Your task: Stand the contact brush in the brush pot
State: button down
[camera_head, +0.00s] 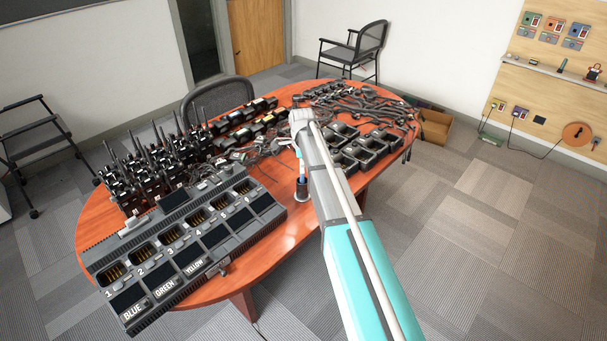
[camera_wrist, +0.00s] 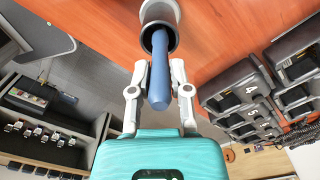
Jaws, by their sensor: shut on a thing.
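The contact brush has a blue handle (camera_wrist: 158,80), seen close up in the wrist view. In the head view a short pale blue length of the brush (camera_head: 302,169) shows just above the pot. My gripper (camera_wrist: 158,66) is shut on the handle, one grey finger on each side. In the head view my gripper (camera_head: 296,147) is small and partly hidden by my arm. The brush pot (camera_head: 301,188) is a dark cup on the table's near edge. In the wrist view its rim (camera_wrist: 160,10) surrounds a dark mouth, and the brush's far end overlaps it. How deep it reaches is hidden.
The orange-brown table (camera_head: 262,252) is crowded. A large multi-bay charger (camera_head: 185,250) lies left of the pot, upright radios (camera_head: 140,170) behind it. Black single chargers (camera_head: 366,147) stand to the right, partly behind my arm. Bare tabletop lies around the pot.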

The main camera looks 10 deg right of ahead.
jog(key=shift+f+b, duration=1)
jog(key=shift+f, duration=0.3)
jog(key=shift+f, duration=0.15)
jog(key=c, duration=0.6)
grip_release()
jog(key=shift+r, duration=0.2)
notch_tip(320, 180, up, 12)
jog(key=p, duration=1.2)
jog(key=shift+w, duration=0.1)
